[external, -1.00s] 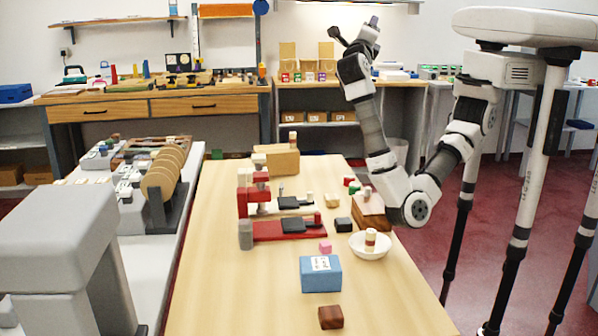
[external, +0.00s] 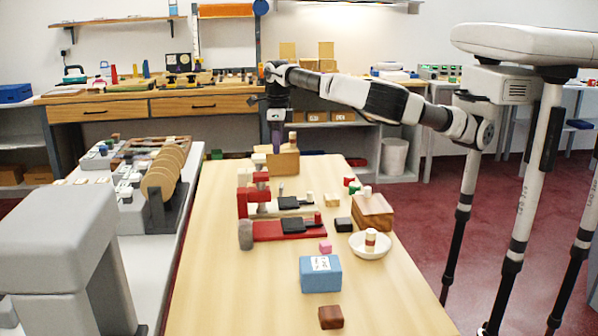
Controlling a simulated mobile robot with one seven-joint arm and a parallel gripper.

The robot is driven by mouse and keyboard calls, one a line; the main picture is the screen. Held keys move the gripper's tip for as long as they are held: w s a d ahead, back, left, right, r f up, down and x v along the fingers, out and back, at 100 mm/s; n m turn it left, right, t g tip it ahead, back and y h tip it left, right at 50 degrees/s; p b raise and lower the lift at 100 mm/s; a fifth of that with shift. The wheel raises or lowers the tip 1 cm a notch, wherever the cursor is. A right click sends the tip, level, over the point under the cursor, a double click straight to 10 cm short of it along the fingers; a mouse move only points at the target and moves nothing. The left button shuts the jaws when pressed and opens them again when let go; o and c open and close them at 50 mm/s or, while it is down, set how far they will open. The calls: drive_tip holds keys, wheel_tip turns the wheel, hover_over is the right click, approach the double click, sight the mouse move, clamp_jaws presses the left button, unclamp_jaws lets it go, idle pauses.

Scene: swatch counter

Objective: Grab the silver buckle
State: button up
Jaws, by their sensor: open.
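I cannot make out a silver buckle for certain; the small parts on the table are too small to tell apart. My gripper (external: 277,146) points straight down over the far end of the wooden table (external: 215,270), at the tan box (external: 284,163) there. It is open, but its fingertips are small and dark, and I cannot tell whether they are behind or above the box. Nothing is seen held in it.
Red presses with black pads (external: 290,229) stand mid-table. The table's left front is clear.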

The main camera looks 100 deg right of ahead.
drive_tip(key=p, duration=0.1)
hover_over(283, 185)
drive_tip(key=w, duration=0.1)
wheel_tip(283, 185, down, 8)
drive_tip(key=shift+r, duration=0.1)
drive_tip(key=f+p, duration=0.1)
drive_tip(key=f, duration=0.1)
drive_tip(key=s+f+p, duration=0.1)
drive_tip(key=f, duration=0.1)
drive_tip(key=shift+f+p, duration=0.3)
drive_tip(key=shift+f, duration=0.5)
drive_tip(key=shift+c, duration=0.5)
drive_tip(key=c, duration=0.9)
